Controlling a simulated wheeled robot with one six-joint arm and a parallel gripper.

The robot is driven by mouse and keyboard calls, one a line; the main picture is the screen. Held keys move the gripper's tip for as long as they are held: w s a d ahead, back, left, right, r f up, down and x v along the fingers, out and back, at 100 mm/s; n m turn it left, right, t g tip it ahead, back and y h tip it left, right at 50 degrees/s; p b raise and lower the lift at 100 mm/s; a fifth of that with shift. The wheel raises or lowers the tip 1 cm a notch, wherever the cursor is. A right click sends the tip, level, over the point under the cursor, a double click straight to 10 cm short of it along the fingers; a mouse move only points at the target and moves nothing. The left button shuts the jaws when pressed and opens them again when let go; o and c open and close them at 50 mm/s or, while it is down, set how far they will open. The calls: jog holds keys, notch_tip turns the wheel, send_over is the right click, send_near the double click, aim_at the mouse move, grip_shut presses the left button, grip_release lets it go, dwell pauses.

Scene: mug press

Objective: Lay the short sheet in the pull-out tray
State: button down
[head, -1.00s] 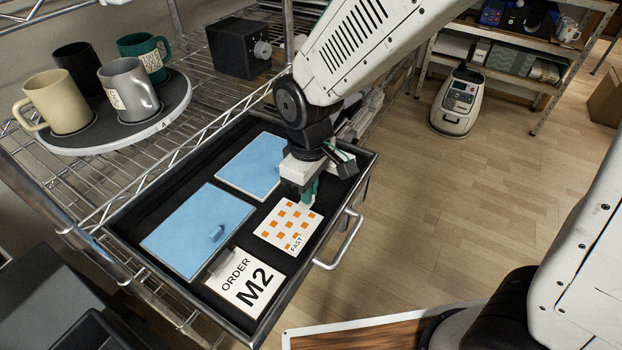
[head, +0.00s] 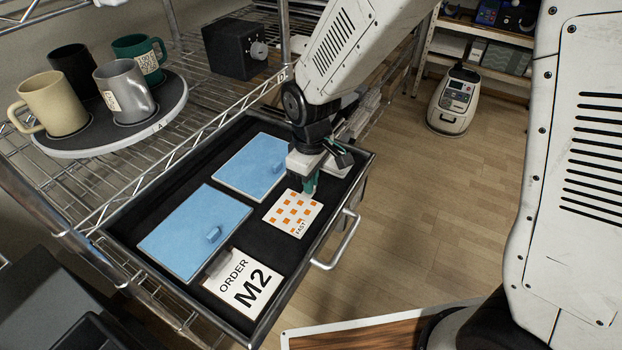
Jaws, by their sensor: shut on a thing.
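The short sheet (head: 289,212) is a white card with orange squares and the word FAST. It is over the dark floor of the pull-out tray (head: 345,197), near the handle side. My gripper (head: 310,186) is shut on the sheet's far right edge, with the fingers pointing down. I cannot tell whether the sheet touches the tray floor or hangs just above it. The fingertips are partly hidden by the gripper body.
Two blue panels (head: 190,232) (head: 250,164) lie in the tray, the nearer one with a small knob. An ORDER M2 card (head: 262,277) lies at the near end. Several mugs (head: 54,101) stand on a round board at left. The tray handle (head: 338,245) sticks out right.

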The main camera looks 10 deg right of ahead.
jog(key=shift+f, duration=0.15)
jog(key=c, duration=1.5)
grip_release()
jog(key=shift+c, duration=0.2)
notch_tip(320, 180, up, 12)
jog(key=s+d+r+m, duration=0.4)
jog(key=s+d+r, duration=0.35)
jog(key=d, duration=0.35)
jog(key=s+d+r+m+t, duration=0.1)
jog(key=s+d+r+m, duration=0.1)
jog(key=s+d+m, duration=0.4)
jog(key=shift+s+d, duration=1.45)
jog(key=shift+s, duration=2.15)
